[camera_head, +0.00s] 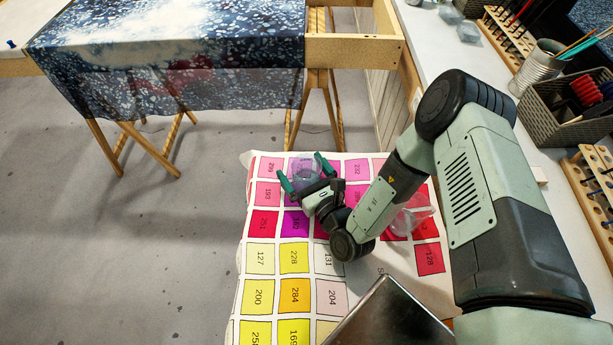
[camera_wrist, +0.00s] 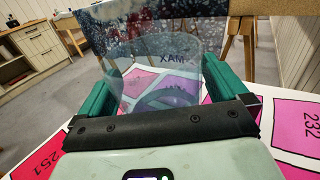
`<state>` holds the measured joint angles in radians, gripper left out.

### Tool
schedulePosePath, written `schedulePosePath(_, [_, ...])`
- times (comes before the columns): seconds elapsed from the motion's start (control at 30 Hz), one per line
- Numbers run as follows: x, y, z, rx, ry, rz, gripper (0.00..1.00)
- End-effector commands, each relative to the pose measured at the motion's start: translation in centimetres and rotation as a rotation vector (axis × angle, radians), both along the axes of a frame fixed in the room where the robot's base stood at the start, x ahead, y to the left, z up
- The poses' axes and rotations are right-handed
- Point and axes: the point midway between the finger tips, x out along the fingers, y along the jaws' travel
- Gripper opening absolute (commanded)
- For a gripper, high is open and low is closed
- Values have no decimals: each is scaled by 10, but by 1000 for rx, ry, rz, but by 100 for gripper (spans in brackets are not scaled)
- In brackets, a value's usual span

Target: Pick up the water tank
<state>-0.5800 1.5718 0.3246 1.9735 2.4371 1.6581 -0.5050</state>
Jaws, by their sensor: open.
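The water tank (camera_head: 307,175) is a clear, see-through cup-like vessel standing on the colour-chart cloth. In the wrist view the tank (camera_wrist: 160,75) shows upright, with the word MAX on its wall. My gripper (camera_head: 304,169) is open, with its green fingers on either side of the tank. In the wrist view the two fingers of my gripper (camera_wrist: 160,90) flank the tank at left and right. Whether the fingers touch its wall I cannot tell. The tank's lower part is hidden by my gripper's body in the wrist view.
Another clear vessel (camera_head: 410,218) stands on the cloth behind my forearm. The cloth (camera_head: 262,256) has numbered colour squares. A dark metal-like object (camera_head: 388,318) lies at the front. A wooden frame with blue patterned silk (camera_head: 190,55) stands beyond. A counter with brushes and a basket (camera_head: 565,105) is at right.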

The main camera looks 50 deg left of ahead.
Motion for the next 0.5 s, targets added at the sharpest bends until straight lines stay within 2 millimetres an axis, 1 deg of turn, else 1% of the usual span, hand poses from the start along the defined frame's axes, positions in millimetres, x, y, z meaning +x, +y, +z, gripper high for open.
schedulePosePath(0.07, [0, 0, 0, 0, 0, 0, 100])
schedulePosePath(0.1, [0, 0, 0, 0, 0, 0, 97])
schedulePosePath(0.43, [0, 0, 0, 1, 0, 0, 46])
schedulePosePath(0.47, [0, 0, 1, 2, 0, 0, 44])
schedulePosePath(0.5, [0, 0, 1, 2, 0, 0, 44])
